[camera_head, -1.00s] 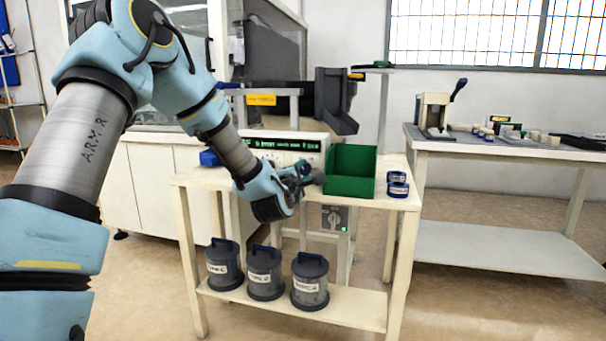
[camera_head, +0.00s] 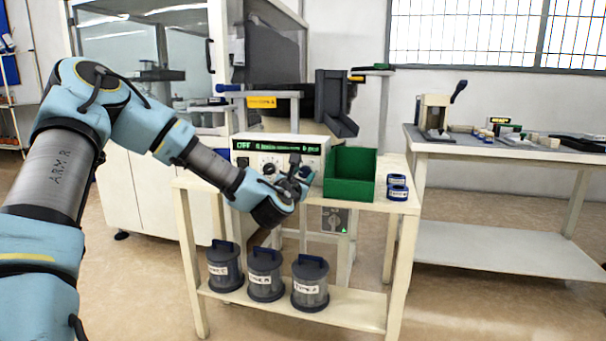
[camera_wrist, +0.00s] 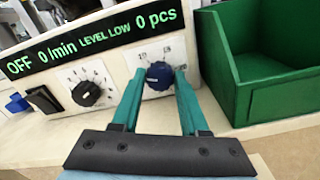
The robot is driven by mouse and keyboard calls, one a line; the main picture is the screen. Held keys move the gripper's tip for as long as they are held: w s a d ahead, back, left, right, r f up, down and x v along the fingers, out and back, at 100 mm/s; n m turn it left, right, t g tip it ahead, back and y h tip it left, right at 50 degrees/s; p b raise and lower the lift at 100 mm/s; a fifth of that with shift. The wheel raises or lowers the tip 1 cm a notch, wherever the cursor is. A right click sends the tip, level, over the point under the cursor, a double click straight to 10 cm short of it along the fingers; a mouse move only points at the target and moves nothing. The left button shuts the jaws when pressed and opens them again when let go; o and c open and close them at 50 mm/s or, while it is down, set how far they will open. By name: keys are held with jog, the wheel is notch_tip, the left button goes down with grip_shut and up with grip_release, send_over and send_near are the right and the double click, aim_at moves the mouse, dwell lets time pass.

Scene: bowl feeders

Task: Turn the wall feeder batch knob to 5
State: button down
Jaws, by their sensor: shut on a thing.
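The feeder control box (camera_head: 320,150) stands on the cream bench, its green display lit. In the wrist view the display (camera_wrist: 95,38) reads OFF, 0/min, LEVEL LOW, 0 pcs. Below it are a black knob (camera_wrist: 86,94) on a white dial at left and a dark blue knob (camera_wrist: 159,76) on a white dial at right. My gripper (camera_wrist: 160,73) has its teal fingers on either side of the blue knob, shut on it. Some numbers show above the blue knob, but its pointer setting is not clear. In the head view my gripper (camera_head: 301,183) hides part of the box front.
A green open bin (camera_head: 350,190) stands close to the right of the knob. Three lidded jars (camera_head: 266,282) stand on the lower shelf. A switch box (camera_head: 335,219) hangs under the bench top. A second table (camera_head: 490,150) is at right.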

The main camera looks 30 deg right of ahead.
jog(key=shift+n, duration=2)
jog(key=shift+c, duration=2.1)
grip_release()
jog(key=p+v, duration=0.1)
jog(key=v, duration=1)
jog(key=shift+p, duration=0.35)
